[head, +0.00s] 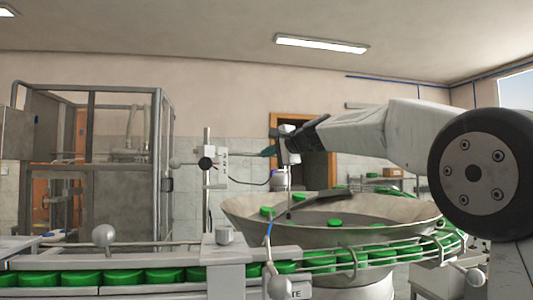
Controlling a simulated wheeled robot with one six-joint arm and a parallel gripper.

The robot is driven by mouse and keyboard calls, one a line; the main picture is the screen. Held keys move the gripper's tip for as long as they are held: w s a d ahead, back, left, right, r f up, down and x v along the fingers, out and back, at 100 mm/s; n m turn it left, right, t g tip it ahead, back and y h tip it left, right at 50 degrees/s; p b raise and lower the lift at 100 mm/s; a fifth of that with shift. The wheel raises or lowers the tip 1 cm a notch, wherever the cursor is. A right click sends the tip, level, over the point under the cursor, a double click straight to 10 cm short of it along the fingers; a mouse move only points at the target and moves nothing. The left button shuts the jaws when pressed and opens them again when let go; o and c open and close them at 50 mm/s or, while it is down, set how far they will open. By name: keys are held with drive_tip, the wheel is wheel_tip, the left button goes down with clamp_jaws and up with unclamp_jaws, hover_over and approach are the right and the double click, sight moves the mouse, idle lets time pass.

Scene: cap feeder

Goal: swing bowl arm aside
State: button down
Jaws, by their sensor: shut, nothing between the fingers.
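The wide grey feeder bowl (235,213) stands right of centre, with several green caps on its rim and floor. A dark flat bar (318,198) lies slanted across the bowl; I take it to be the bowl arm. My gripper (268,152) is shut and empty, reaching in from the right above the bowl. Its dark tips point left, beside the block in the picture. Whether they touch it I cannot tell, and the block hides part of the gripper.
A conveyor with green caps (165,276) and metal rails runs along the front. A post with a black knob (205,164) stands left of the bowl. A framed glass enclosure (122,165) stands at the left. The air above the bowl's right side holds my arm.

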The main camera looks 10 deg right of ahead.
drive_tip(key=shift+w, duration=0.25)
drive_tip(key=w+d+v, duration=0.1)
drive_tip(key=v, duration=1.3)
drive_tip(key=shift+d, duration=0.25)
